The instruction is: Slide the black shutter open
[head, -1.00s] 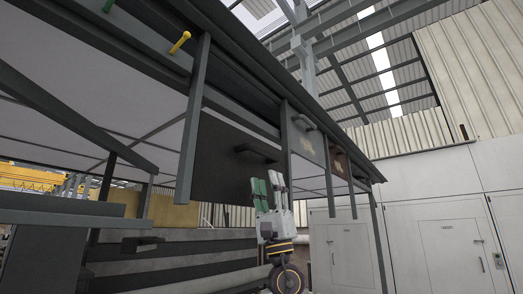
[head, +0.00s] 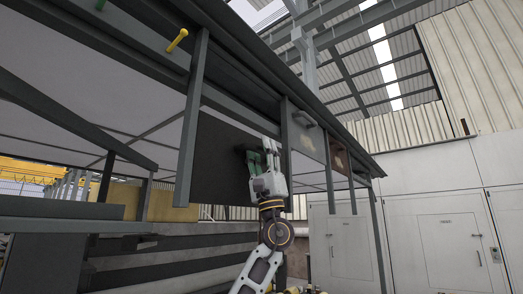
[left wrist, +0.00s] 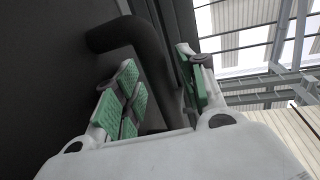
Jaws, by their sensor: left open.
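The black shutter (head: 215,160) is a dark flat panel hanging under the roof beam between two grey posts. It also fills the left of the left wrist view (left wrist: 40,70). Its dark bar handle (left wrist: 120,36) stands out from the panel; in the head view my gripper partly hides it. My left gripper (head: 262,158) is at the handle, with its green-padded fingers pointing up. In the left wrist view the gripper (left wrist: 158,85) is open, one finger on each side of the bar. I cannot tell whether either finger touches it. My right gripper is not in view.
A grey post (head: 287,150) stands just right of my left gripper, and another post (head: 190,125) borders the shutter's left side. A lighter panel (head: 308,140) and a brown panel (head: 339,158) hang farther right. A yellow peg (head: 177,40) sits on the upper beam.

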